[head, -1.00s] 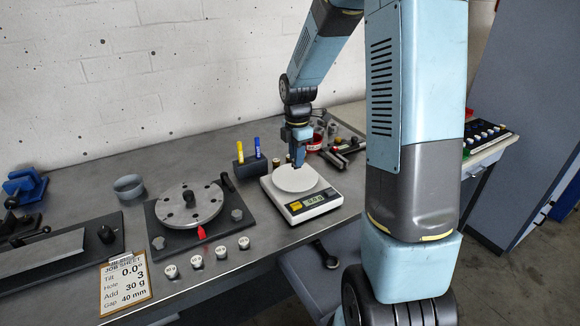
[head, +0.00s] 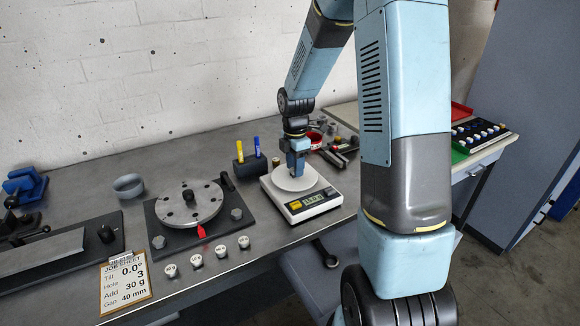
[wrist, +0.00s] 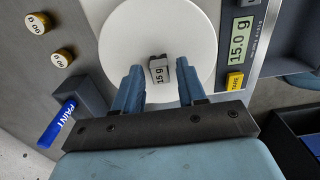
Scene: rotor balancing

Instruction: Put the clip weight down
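The clip weight (wrist: 158,71) is a small grey block marked 15 g. In the wrist view it rests on the round white pan (wrist: 160,25) of the scale, and the scale's display (wrist: 238,42) reads 15.0 g. My gripper (wrist: 160,78) is open, with one finger on each side of the weight and a visible gap to both. In the head view my gripper (head: 297,171) is low over the pan of the scale (head: 310,205) and the weight cannot be made out there.
A pen holder (head: 250,166) with a yellow and a blue marker stands just left of the scale. The rotor disc (head: 189,205) on its plate is further left, with several small white-topped weights (head: 208,254) in front. A red ring-shaped object (head: 315,139) lies behind the scale.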

